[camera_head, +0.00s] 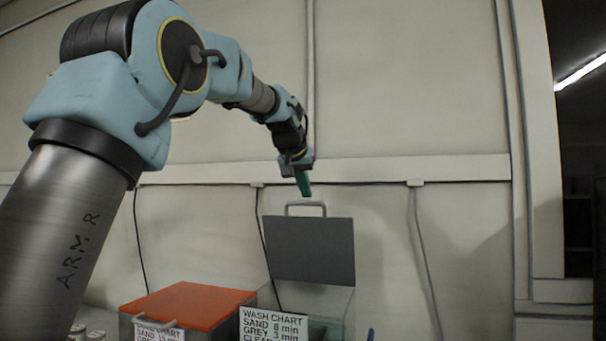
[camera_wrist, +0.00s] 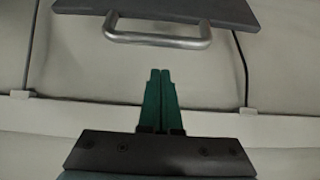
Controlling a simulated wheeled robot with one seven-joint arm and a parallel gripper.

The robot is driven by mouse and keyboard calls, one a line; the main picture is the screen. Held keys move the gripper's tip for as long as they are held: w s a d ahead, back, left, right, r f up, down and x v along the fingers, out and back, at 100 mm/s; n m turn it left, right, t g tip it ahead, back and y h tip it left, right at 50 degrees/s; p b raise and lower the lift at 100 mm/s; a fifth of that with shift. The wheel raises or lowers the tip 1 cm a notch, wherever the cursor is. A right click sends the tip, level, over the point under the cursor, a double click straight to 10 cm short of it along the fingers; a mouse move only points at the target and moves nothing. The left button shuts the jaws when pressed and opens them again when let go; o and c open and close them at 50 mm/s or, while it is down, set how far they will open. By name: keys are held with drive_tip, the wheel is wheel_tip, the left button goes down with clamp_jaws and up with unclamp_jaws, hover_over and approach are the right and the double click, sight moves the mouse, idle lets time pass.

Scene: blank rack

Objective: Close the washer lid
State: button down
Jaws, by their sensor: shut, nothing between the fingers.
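The washer lid (camera_head: 310,251) is a dark grey panel standing raised above its box, with a metal bar handle (camera_head: 305,204) along its top edge. In the wrist view the lid (camera_wrist: 210,8) shows at the top edge, with its handle (camera_wrist: 158,36) below it. My gripper (camera_head: 305,190) is just above the handle in the head view. Its green fingers are shut together with nothing between them, and they (camera_wrist: 160,76) show a gap to the handle in the wrist view. The washer's lower part is cut off by the frame.
A box with an orange lid (camera_head: 190,304), lying flat, stands left of the washer. White wash chart signs (camera_head: 274,325) are on the fronts. Jars (camera_head: 78,331) stand at lower left. A wall with hanging cables (camera_head: 424,250) is behind. The space right of the lid looks clear.

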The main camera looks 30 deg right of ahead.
drive_tip(key=shift+s+a, duration=0.55)
drive_tip(key=shift+s, duration=0.05)
drive_tip(key=shift+s+a+f, duration=0.45)
drive_tip(key=shift+f, duration=0.05)
drive_tip(key=shift+f, duration=0.1)
